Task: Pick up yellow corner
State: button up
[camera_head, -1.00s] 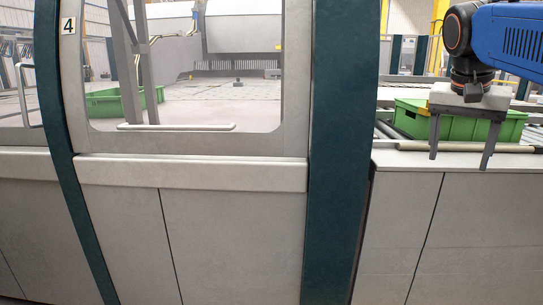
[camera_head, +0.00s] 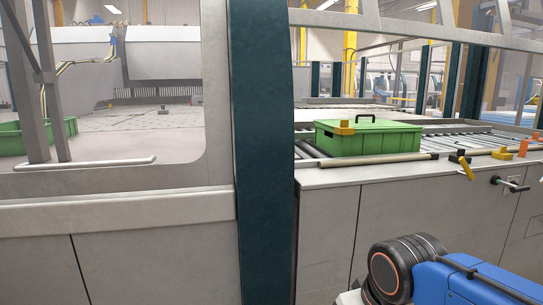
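Several small yellow pieces show on the right; I cannot tell for sure which is the yellow corner. One yellow block (camera_head: 343,127) is at the left front edge of the green box (camera_head: 367,140). Another yellow piece (camera_head: 502,153) lies on the ledge to the right of the box. A tilted yellow piece (camera_head: 466,168) is at the ledge's front edge, by a dark block. My arm's wrist is low at the bottom right, well apart from all of them. My gripper's fingers are below the picture's bottom edge.
A dark teal post (camera_head: 262,160) stands left of the roller conveyor (camera_head: 470,140). A light rail (camera_head: 375,160) runs in front of the box. Orange pieces (camera_head: 523,147) and a black-handled lever (camera_head: 510,184) are at the right. A second green bin (camera_head: 12,138) is behind the left window.

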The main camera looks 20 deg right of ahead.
aim_at(502, 155)
jog(key=z, duration=1.75)
